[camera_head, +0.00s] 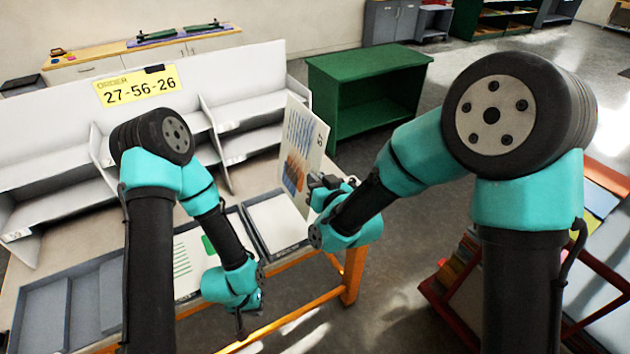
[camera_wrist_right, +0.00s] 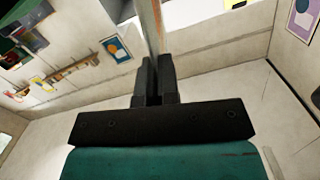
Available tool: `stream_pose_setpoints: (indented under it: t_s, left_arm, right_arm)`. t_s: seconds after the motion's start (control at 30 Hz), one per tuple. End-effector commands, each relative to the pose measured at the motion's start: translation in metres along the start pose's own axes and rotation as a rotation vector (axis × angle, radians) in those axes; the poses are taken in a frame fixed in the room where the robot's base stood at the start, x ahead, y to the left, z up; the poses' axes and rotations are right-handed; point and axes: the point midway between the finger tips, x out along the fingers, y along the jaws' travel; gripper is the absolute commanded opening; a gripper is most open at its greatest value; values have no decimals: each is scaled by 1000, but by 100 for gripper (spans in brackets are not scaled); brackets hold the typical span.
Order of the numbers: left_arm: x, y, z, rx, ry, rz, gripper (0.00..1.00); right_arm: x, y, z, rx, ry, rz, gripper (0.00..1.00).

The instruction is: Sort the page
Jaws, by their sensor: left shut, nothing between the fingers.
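A page (camera_head: 298,152) with blue and orange stripes and a number at its upper right corner stands upright in the air at the middle of the head view. My right gripper (camera_head: 316,184) is shut on its lower right edge. In the right wrist view the fingers (camera_wrist_right: 154,88) close on the thin edge of the page (camera_wrist_right: 153,28). My left gripper (camera_head: 240,328) is shut and empty, low over the table's front edge. A page with green lines (camera_head: 184,262) lies in a tray, partly hidden by my left arm.
A white sorting rack (camera_head: 50,160) with several compartments runs along the back of the table. A grey tray (camera_head: 272,222) is below the held page; an empty divided tray (camera_head: 42,312) is at left. A green cabinet (camera_head: 365,80) stands behind. A red-framed rack (camera_head: 440,290) is at right.

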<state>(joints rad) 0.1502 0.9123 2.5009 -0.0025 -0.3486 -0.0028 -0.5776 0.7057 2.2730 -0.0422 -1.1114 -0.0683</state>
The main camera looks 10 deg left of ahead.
Motion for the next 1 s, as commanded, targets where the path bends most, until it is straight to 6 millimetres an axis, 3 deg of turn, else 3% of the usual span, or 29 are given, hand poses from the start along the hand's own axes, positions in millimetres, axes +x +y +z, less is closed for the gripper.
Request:
stream_pose_setpoints:
  t_s: [0.23, 0.67, 1.0]
  left_arm:
    - [0, 0, 0, 0, 0, 0, 0]
    - [0, 0, 0, 0, 0, 0, 0]
    - [0, 0, 0, 0, 0, 0, 0]
  right_arm:
    - [0, 0, 0, -191, 0, 17, 0]
    - [0, 0, 0, -237, 0, 21, 0]
    - [0, 0, 0, -525, -1, 46, 0]
